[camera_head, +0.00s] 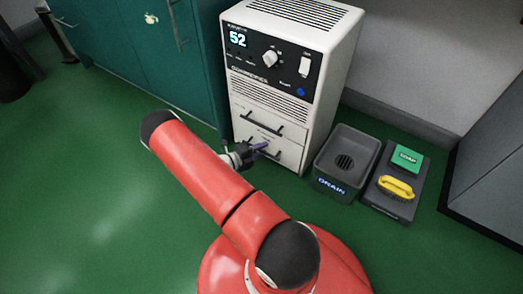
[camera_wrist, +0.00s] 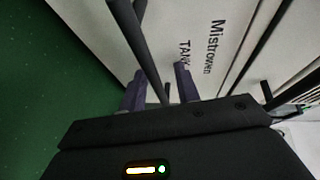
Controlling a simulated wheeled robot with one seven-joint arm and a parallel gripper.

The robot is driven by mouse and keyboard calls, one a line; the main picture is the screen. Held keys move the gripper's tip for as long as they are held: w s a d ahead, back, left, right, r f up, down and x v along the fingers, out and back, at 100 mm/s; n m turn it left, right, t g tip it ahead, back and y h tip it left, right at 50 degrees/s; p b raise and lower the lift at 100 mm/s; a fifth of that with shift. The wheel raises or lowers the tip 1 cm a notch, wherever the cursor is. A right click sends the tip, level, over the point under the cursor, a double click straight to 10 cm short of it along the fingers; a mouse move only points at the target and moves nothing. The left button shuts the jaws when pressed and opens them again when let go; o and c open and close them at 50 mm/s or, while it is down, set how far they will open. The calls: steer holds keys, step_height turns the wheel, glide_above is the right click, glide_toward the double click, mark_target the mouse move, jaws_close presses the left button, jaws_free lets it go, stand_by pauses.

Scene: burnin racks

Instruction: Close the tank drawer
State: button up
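The white dehumidifier (camera_head: 325,95) stands against the wall with a lit "52" display. Its lower front has two panels with dark bar handles. The lower panel, the tank drawer (camera_head: 290,156), is partly hidden by my gripper (camera_head: 262,147). In the wrist view the drawer front (camera_wrist: 200,62) reads "Mistrowen TANK". A dark handle bar (camera_wrist: 137,45) runs between my two purple fingertips, which are apart with space around the bar. I cannot tell how far the drawer stands out.
A grey drain bin (camera_head: 331,183) and a dark tray (camera_head: 382,205) with a green soap box (camera_head: 406,158) and a yellow brush (camera_head: 395,187) sit to the right. Teal cabinets (camera_head: 160,50) stand at left. Green floor is clear at left.

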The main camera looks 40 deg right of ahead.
steer(key=a, duration=0.7)
steer(key=shift+w+a+r+p, duration=0.15)
steer(key=shift+w+r+p, duration=0.15)
steer(key=shift+w+r, duration=0.1)
steer(key=s+a+r+m+y+p, duration=0.1)
steer(key=a+r+m+y+p, duration=0.15)
steer(key=r+m, duration=0.55)
steer(key=s+a+r+m+g+y+p, duration=0.1)
steer(key=a+r+m+y, duration=0.3)
steer(key=r, duration=0.9)
steer(key=s+a+r+m+y+p, duration=0.1)
steer(key=r+m+y+p, duration=0.1)
steer(key=r+m, duration=0.65)
steer(key=s+a+r+m+t+y+p, duration=0.1)
steer(key=s+a+r+m+t+y, duration=0.1)
steer(key=s+r+m, duration=0.3)
steer(key=s+a+r+m+t+y+p, duration=0.2)
steer(key=s+a+r+m, duration=0.3)
steer(key=r, duration=0.6)
steer(key=s+a+r+m+t+y+p, duration=0.2)
steer(key=s+a+r+m+t+y, duration=0.1)
steer(key=r, duration=0.5)
steer(key=s+a+m+t, duration=0.1)
steer(key=s+m, duration=0.1)
steer(key=s, duration=0.1)
steer(key=shift+a+r, duration=0.15)
steer(key=shift+r, duration=0.05)
steer(key=shift+y, duration=0.25)
